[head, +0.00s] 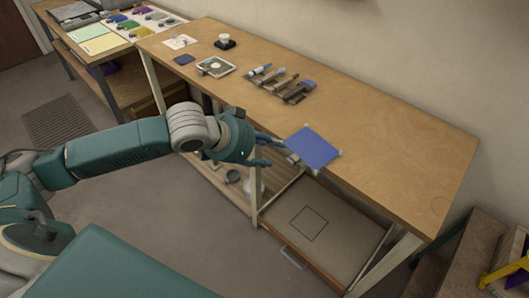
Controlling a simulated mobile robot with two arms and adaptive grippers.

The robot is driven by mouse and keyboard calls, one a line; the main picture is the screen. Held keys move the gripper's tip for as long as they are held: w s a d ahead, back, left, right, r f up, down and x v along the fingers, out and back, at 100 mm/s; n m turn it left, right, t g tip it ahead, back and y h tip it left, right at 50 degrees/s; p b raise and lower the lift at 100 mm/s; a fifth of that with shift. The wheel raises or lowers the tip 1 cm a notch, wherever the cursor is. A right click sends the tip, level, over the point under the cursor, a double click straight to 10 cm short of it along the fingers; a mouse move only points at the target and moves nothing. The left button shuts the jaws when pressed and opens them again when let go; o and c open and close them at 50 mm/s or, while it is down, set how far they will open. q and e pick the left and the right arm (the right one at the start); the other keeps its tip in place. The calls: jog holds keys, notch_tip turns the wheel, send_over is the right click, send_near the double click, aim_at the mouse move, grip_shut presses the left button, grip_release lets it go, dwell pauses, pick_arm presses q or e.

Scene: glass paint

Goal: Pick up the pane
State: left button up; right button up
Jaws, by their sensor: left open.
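A flat blue square pane (314,147) lies at the front edge of the wooden workbench, with small pale bits at its corners. Its near left side seems to reach the bench edge; I cannot tell how far it overhangs. My left gripper (275,152) is open and empty, just left of the pane, with its fingers pointing toward it. The fingers look apart from the pane, though the gap in depth is hard to judge. My right gripper is not in view.
Below the bench an open drawer (337,222) shows a dark square outline. Behind the pane lies a rack of tools (283,84). A framed piece (216,66), a dark blue square (184,59) and a small cup (225,41) stand farther left. The bench's right part is clear.

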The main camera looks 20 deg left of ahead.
aim_at(290, 160)
pick_arm(q)
jog(key=x, duration=0.3)
jog(key=d+p+x, duration=0.1)
jog(key=x, duration=0.2)
jog(key=s+p+x, duration=0.1)
jog(key=x, duration=0.3)
jog(key=shift+d+f, duration=0.25)
jog(key=shift+d, duration=0.05)
jog(key=shift+f, duration=0.15)
jog(key=shift+a, duration=0.1)
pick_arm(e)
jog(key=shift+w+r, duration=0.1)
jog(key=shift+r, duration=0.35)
pick_arm(q)
grip_shut()
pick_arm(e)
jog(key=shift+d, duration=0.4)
